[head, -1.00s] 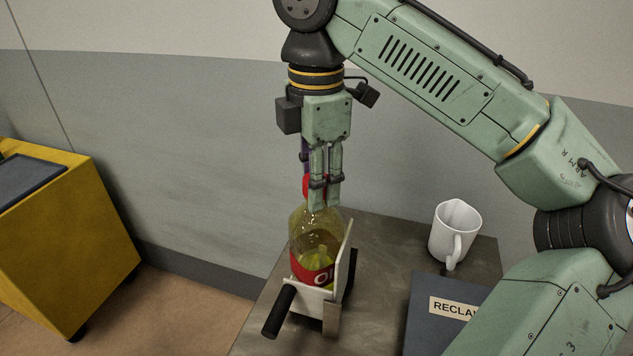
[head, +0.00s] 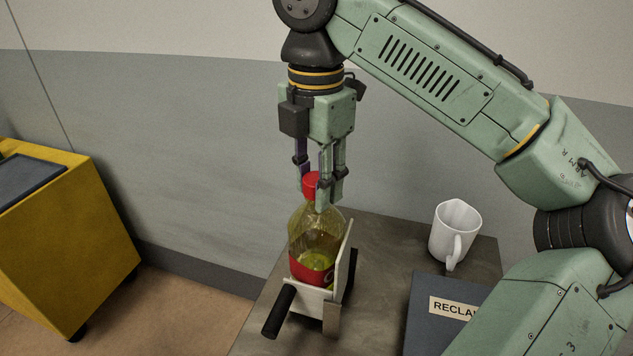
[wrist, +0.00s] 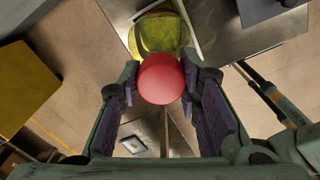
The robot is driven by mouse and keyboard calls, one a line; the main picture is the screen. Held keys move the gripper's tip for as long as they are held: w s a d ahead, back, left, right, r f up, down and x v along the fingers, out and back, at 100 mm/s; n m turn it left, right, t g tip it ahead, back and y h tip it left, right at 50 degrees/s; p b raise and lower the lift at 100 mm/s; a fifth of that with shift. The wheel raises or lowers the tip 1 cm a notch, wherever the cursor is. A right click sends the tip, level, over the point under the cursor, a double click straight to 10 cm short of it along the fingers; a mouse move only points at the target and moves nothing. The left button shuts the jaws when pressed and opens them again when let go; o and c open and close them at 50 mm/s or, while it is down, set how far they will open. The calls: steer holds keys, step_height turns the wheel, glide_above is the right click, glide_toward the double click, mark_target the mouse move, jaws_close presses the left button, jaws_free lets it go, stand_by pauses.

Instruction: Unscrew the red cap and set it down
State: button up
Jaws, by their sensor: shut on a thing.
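The red cap (head: 310,183) is on top of a clear bottle (head: 314,236) of yellow-green liquid. The bottle stands upright in a white holder (head: 346,262) with black handles on the table. My gripper (head: 315,192) points straight down over the bottle, its fingers shut on the cap. In the wrist view the cap (wrist: 161,78) lies between the two fingertips, with the bottle (wrist: 160,35) behind it. Whether the cap's thread is loose cannot be seen.
A white mug (head: 455,232) stands on the grey table (head: 385,240) to the right. A dark blue box (head: 425,318) with a "RECLA…" label sits in front of it. A yellow cabinet (head: 75,235) stands apart at left. Some table between holder and mug is bare.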

steer(key=shift+n, duration=0.6)
steer(key=shift+n, duration=0.8)
steer(key=shift+n, duration=0.9)
steer(key=o, duration=0.9)
steer(key=shift+o, duration=0.2)
steer(key=shift+m, duration=0.9)
